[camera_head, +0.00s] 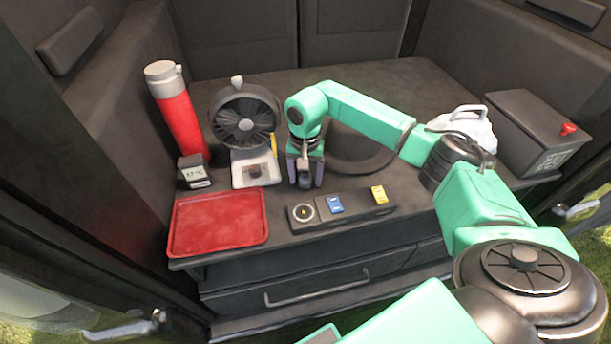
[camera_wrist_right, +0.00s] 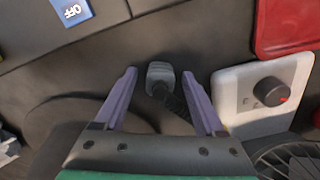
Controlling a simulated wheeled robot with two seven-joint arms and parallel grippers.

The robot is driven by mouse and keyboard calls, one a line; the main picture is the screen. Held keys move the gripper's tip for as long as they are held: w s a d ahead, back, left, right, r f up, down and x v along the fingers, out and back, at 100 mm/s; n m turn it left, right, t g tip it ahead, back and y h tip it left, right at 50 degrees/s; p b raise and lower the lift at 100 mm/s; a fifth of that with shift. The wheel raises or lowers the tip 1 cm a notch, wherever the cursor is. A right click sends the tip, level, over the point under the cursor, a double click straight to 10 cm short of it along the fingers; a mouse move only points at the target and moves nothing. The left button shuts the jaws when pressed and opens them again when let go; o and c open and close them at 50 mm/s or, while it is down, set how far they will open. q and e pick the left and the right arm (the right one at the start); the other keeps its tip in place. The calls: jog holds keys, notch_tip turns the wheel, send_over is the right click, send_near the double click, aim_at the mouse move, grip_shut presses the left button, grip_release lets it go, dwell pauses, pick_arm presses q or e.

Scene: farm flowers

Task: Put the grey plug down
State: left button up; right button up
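The grey plug (camera_wrist_right: 159,74) with its dark ribbed cable end lies between the two purple fingers of my right gripper (camera_wrist_right: 160,73) in the right wrist view. There is a gap on each side of the plug, so the fingers are open and not touching it. In the head view my right gripper (camera_head: 304,180) points down at the dark table top, with the plug (camera_head: 304,165) partly hidden between the fingers. The plug appears to rest on the table top. My left gripper is not in view.
A white-based fan (camera_head: 246,122) and a red flask (camera_head: 178,110) stand to the left. A red tray (camera_head: 217,222) and a switch panel (camera_head: 356,202) lie in front.

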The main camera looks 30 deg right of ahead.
aim_at(306, 173)
notch_tip(306, 173, up, 13)
dwell(0.3)
dwell(0.5)
